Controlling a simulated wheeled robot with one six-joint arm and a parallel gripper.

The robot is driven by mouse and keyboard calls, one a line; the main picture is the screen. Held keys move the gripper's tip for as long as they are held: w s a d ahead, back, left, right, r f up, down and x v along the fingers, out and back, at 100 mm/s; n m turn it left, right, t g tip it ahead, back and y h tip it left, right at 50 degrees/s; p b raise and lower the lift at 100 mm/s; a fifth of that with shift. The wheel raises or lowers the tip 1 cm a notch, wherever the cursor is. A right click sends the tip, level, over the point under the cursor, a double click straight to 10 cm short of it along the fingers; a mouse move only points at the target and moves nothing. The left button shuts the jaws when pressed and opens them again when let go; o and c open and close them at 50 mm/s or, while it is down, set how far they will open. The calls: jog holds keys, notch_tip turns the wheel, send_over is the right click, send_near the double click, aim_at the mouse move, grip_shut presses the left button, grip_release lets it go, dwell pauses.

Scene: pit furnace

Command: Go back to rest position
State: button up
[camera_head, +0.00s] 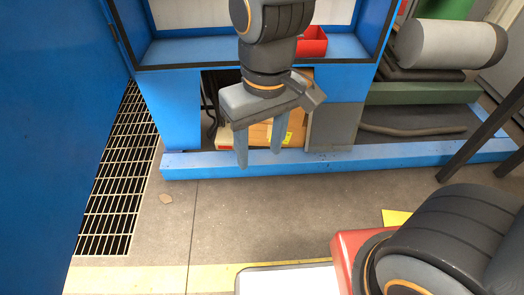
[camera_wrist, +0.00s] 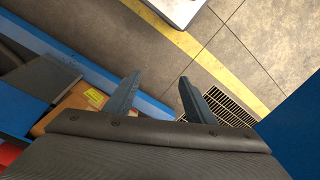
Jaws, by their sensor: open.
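My gripper (camera_head: 260,152) hangs pointing down in front of the blue cabinet frame (camera_head: 300,160) in the head view. Its two fingers are apart with nothing between them. In the wrist view the gripper (camera_wrist: 158,90) also shows open and empty, with bare floor beyond the fingertips. The arm above it reaches across the opening of the blue cabinet.
A red bin (camera_head: 312,42) sits on the blue shelf. A cardboard box (camera_head: 262,135) with a yellow label lies under it. A floor grate (camera_head: 118,170) runs beside a blue panel (camera_head: 50,120) at the left. A grey cylinder (camera_head: 450,45) lies at the right.

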jog(key=shift+s+d+f, duration=0.15)
jog(key=shift+s, duration=0.6)
dwell(0.8)
jog(key=d+r+m+p, duration=0.5)
jog(key=d+r+p, duration=1.2)
jog(key=r+p, duration=0.4)
jog(key=p, duration=0.4)
jog(key=shift+s+r+m+h, duration=0.3)
jog(key=shift+s+r, duration=0.1)
